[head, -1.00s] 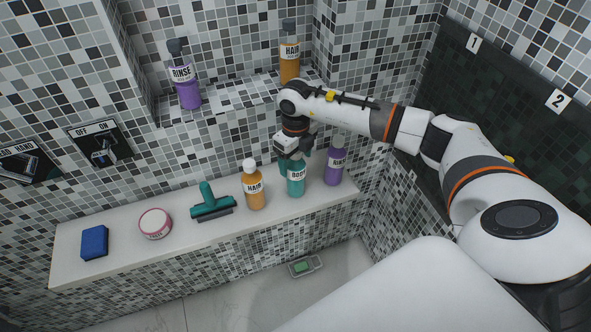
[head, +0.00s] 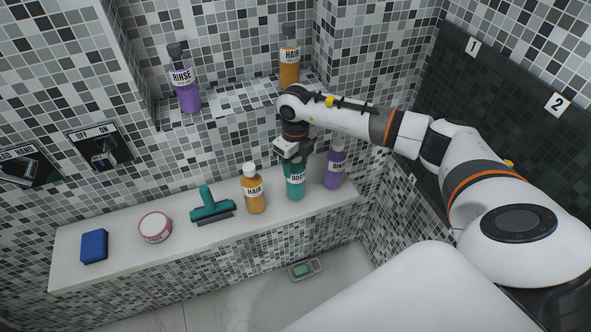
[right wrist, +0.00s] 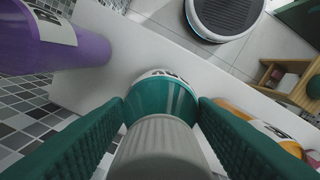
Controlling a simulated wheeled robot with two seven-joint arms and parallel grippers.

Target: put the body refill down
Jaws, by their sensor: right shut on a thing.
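The body refill is a teal bottle with a white BODY label (head: 295,184) and a grey cap. It stands upright on the white ledge (head: 130,262), between an orange HAIR bottle (head: 253,190) and a purple RINSE bottle (head: 335,168). My right gripper (head: 294,163) reaches down from above and is shut on the body refill near its top. In the right wrist view, the teal bottle (right wrist: 165,95) sits between my two teal fingers, its grey ribbed cap nearest the camera. My left gripper is not in view.
A teal squeegee (head: 211,207), a pink-rimmed tub (head: 155,227) and a blue sponge (head: 94,246) lie left along the ledge. An upper shelf (head: 235,102) holds a purple RINSE bottle (head: 184,80) and an orange HAIR bottle (head: 289,55).

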